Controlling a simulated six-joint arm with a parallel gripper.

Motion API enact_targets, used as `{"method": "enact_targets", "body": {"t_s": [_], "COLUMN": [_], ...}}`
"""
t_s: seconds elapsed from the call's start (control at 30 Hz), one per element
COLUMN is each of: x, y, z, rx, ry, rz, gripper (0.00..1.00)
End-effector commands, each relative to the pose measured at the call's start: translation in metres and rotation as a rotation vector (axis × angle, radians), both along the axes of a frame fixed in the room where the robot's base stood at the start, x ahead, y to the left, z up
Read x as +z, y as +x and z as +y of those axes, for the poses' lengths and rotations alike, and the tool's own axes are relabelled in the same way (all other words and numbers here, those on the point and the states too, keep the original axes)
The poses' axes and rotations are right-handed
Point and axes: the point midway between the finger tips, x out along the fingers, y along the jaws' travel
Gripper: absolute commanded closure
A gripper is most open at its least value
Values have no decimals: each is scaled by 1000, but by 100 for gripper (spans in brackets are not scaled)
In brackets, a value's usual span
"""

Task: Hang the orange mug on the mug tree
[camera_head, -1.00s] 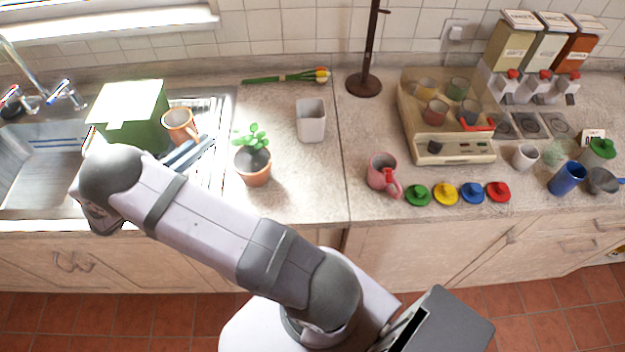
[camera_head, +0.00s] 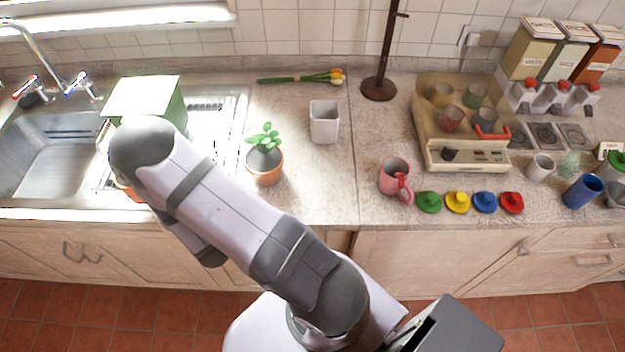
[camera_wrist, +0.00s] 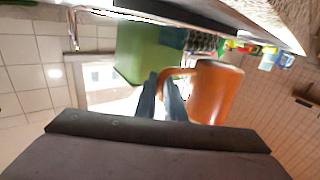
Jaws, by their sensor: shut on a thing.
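The orange mug (camera_wrist: 215,92) is close in the wrist view, its handle towards the left. My gripper (camera_wrist: 163,82) is shut on the mug's handle, with the cup body just to the right of the fingers. In the head view my arm hides the gripper and most of the mug; an orange sliver of it (camera_head: 130,192) shows at the arm's left edge, by the sink. The mug tree (camera_head: 379,86) stands at the back of the counter, right of the sink: a dark brown post on a round base, its top cut off by the frame.
A green box (camera_head: 150,92) stands by the sink. A potted plant (camera_head: 265,165) and a white square cup (camera_head: 324,121) stand between the sink and the tree. Counter in front of the tree is clear.

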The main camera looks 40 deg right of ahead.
Motion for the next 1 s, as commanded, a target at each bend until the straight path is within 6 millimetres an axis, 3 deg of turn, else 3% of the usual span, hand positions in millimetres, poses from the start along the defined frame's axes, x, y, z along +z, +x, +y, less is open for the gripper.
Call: {"method": "enact_targets", "body": {"t_s": [0.43, 0.77, 1.0], "x": [1, 31, 67], "y": [-45, -44, -53], "z": [-35, -89, -139], "rx": [106, -114, -371], "ry": [18, 6, 5], "rz": [4, -1, -10], "gripper": [100, 100, 100]}}
